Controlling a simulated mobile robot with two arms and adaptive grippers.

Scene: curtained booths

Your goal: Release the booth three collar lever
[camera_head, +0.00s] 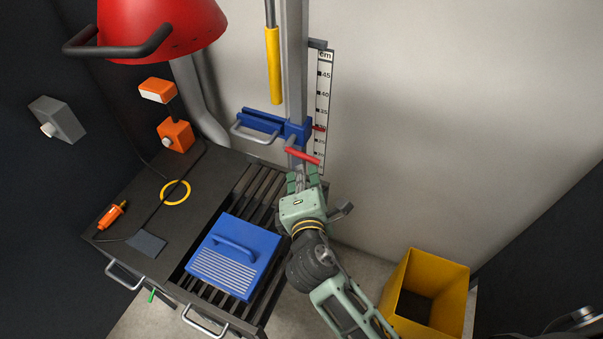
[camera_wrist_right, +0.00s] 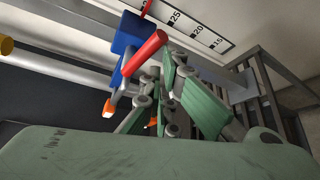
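The red collar lever (camera_head: 302,156) sticks out from the blue collar (camera_head: 298,132) on the grey upright post, low beside the cm scale. In the right wrist view the lever (camera_wrist_right: 145,53) lies across the view, close to the fingertips. My right gripper (camera_head: 303,174) is just below the lever in the head view, pointing up at it. Its green fingers (camera_wrist_right: 160,75) look apart, with a gap between them and nothing held. I cannot tell whether a fingertip touches the lever. My left gripper is not in view.
A slatted trolley (camera_head: 223,308) with a blue panelled box (camera_head: 238,258) stands below the post. A red lamp hood (camera_head: 165,25) hangs upper left. A yellow bin (camera_head: 440,290) stands at lower right. The wall right of the scale (camera_head: 325,90) is clear.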

